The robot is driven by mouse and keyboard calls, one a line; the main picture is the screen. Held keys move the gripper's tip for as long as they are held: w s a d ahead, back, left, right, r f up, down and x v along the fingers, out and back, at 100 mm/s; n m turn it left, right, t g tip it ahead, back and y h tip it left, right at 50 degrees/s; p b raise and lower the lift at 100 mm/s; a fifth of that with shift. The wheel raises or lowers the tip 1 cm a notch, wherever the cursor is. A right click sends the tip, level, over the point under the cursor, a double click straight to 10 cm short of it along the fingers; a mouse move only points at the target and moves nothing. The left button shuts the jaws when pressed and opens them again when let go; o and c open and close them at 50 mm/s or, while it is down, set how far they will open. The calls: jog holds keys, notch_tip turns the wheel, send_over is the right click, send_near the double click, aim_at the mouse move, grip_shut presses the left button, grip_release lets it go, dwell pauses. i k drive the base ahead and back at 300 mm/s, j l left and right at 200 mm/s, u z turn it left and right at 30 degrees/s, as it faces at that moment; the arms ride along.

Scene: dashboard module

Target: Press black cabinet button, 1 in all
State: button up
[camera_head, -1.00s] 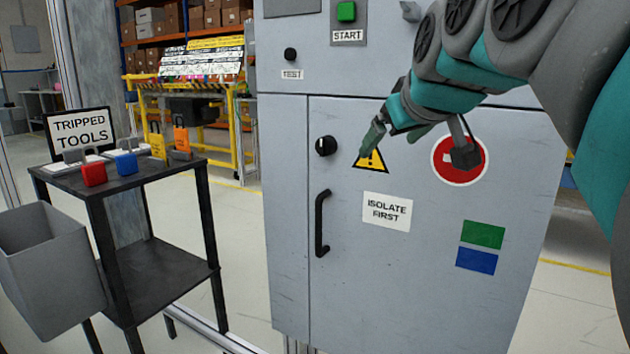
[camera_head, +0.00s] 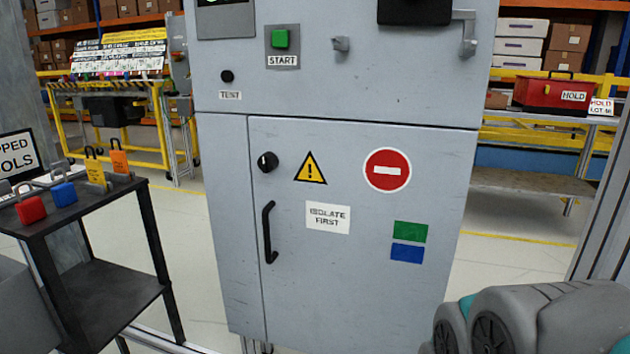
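The grey cabinet (camera_head: 360,280) stands in the middle of the head view, its door shut. A small round black button (camera_head: 227,76) sits on its upper left panel, above a label reading TEST. A black rotary knob (camera_head: 267,161) with a white mark is lower, near the door's left edge. Part of my arm shows at the lower right, in front of and below the cabinet. My gripper is out of the frame, so its fingers are hidden. Nothing of mine touches the button.
A black cart (camera_head: 105,290) with red, blue, yellow and orange padlocks stands left of the cabinet. A black door handle (camera_head: 268,232) and a grey lever (camera_head: 467,35) stick out from the cabinet. A red toolbox (camera_head: 548,93) sits on a bench at right. The space before the upper panel is clear.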

aim_at(227, 76)
jog(key=j+z, duration=0.2)
jog(key=j, duration=0.35)
jog(key=k+j+z, duration=0.15)
jog(key=j, duration=0.4)
jog(key=j+z, duration=0.2)
jog(key=j, duration=0.35)
jog(key=k+j, duration=0.1)
jog(key=k, duration=0.6)
